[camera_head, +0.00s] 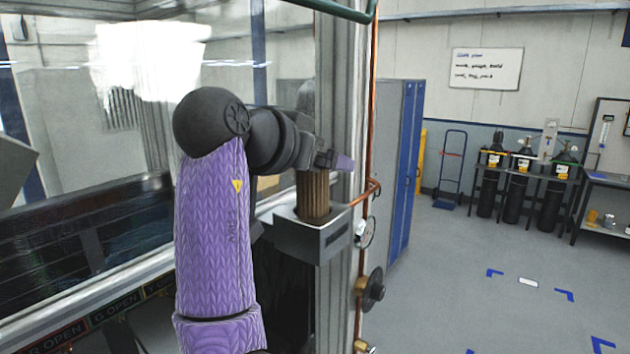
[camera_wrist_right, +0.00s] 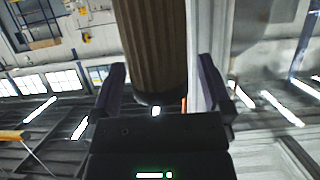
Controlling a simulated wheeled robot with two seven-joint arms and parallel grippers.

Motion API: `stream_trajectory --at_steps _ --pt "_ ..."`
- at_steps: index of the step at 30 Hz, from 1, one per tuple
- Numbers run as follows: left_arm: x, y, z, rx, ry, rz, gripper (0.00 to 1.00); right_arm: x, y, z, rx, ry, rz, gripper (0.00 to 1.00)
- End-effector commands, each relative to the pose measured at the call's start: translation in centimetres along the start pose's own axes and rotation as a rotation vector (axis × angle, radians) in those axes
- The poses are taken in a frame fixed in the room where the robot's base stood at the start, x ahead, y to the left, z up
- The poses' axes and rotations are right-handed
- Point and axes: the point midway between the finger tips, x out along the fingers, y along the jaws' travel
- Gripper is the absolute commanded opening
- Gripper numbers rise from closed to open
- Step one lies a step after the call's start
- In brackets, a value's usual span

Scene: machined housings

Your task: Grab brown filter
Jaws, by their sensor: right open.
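The brown filter (camera_head: 313,195) is a ribbed upright cylinder standing in a grey box-shaped holder (camera_head: 328,247) on the frame post. Its lower end is hidden inside the holder. My right arm, in a purple sleeve, reaches up in front of it. My right gripper (camera_head: 338,162) is at the filter's upper part in the head view, partly hidden by the wrist. In the right wrist view, the right gripper (camera_wrist_right: 161,66) is open, with one finger on each side of the brown filter (camera_wrist_right: 152,45) and visible gaps between. My left gripper is not in view.
A copper pipe (camera_head: 368,120) runs down right beside the holder, with a gauge (camera_head: 365,232) and a valve knob (camera_head: 371,289). A glazed cabinet (camera_head: 90,100) stands at left. Blue lockers (camera_head: 404,150) are behind. Floor at right is mostly clear.

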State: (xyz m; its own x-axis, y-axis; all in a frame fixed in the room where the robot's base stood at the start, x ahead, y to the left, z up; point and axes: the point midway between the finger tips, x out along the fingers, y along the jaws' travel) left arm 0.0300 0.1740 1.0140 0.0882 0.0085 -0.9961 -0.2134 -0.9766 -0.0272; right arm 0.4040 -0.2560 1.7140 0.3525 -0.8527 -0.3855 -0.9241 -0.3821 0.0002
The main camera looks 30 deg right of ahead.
Motion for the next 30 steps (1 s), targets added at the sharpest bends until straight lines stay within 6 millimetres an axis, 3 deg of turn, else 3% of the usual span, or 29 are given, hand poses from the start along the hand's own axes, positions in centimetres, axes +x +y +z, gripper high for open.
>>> stream_trajectory --at_steps 3,9,23,30 --pt "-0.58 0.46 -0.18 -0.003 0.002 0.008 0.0 1.05 0.0 -0.08 0.0 0.001 0.0 1.0" --pt "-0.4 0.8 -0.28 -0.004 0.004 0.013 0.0 1.17 -0.02 0.07 0.0 0.001 -0.001 0.98" --pt "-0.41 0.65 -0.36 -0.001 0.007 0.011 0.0 1.13 -0.02 0.05 0.0 0.001 -0.001 0.0" --pt "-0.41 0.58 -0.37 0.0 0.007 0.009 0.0 1.12 -0.02 0.03 0.001 0.002 -0.001 0.0"
